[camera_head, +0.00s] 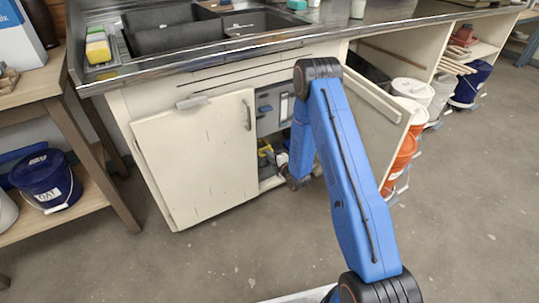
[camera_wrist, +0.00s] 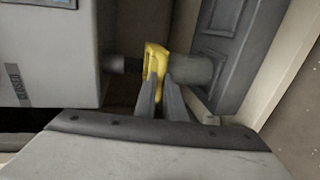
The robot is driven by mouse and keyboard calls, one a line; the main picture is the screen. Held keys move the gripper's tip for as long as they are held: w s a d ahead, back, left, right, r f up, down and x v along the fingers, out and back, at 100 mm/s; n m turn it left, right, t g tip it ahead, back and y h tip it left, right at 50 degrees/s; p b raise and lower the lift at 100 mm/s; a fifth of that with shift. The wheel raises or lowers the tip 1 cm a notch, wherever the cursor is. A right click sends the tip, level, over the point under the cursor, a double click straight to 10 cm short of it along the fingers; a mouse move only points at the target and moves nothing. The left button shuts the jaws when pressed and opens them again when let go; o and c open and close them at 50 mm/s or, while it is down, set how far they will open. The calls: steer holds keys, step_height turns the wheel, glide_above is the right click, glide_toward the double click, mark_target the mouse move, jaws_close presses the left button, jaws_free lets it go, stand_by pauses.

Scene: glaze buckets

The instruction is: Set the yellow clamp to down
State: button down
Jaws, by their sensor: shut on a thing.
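The yellow clamp (camera_wrist: 152,61) sits on a grey horizontal pipe or hose (camera_wrist: 192,68) in the wrist view, next to a light grey box (camera_wrist: 55,70). My gripper (camera_wrist: 160,84) is shut on the clamp, its two dark fingers reaching up to the clamp's lower part. The fingers hide part of the clamp, and I cannot tell its exact setting. In the head view my arm reaches into the open sink cabinet (camera_head: 195,155). A small yellow patch shows inside it, too small to make out. My gripper is hidden there.
The open right cabinet door (camera_head: 377,125) stands close beside my arm. The left door is closed. A wooden table (camera_head: 30,112) with a blue bucket (camera_head: 46,180) is at the left. The floor in front is clear.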

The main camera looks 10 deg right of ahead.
steer(key=shift+f, duration=0.2)
steer(key=c, duration=1.8)
jaws_free()
steer(key=shift+f, duration=0.15)
steer(key=v, duration=1.7)
steer(key=shift+s+d+r, duration=0.1)
steer(key=shift+s+r, duration=0.1)
steer(key=shift+r, duration=0.1)
